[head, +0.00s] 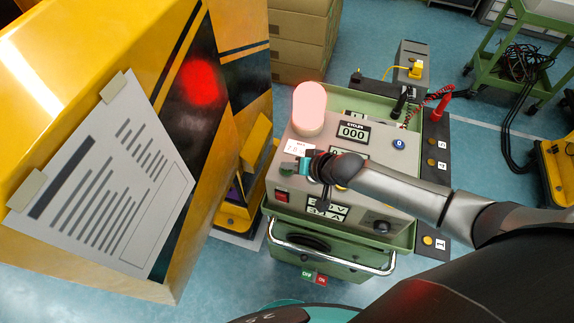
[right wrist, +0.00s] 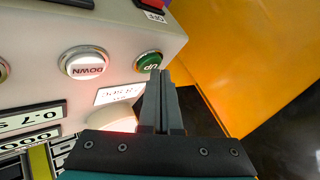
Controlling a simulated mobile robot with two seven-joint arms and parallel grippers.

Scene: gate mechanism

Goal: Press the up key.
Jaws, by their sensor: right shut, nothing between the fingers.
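The up key is a round green button marked UP (right wrist: 149,63) in a metal ring, on the front face of the grey control panel (head: 362,186). My right gripper (right wrist: 160,74) is shut and empty. In the right wrist view its fingertips overlap the lower right edge of the up key; I cannot tell whether they touch it. In the head view the right gripper (head: 289,168) is at the panel's left edge and I cannot clearly make out the key there. My left gripper is not in view.
A white DOWN button (right wrist: 86,65) is beside the up key. A glowing pale lamp (head: 309,110) stands on the panel, near a red switch (head: 281,196). A large yellow machine (head: 90,60) with a pinned sheet is close on the left. A green cart (head: 520,60) stands at the back right.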

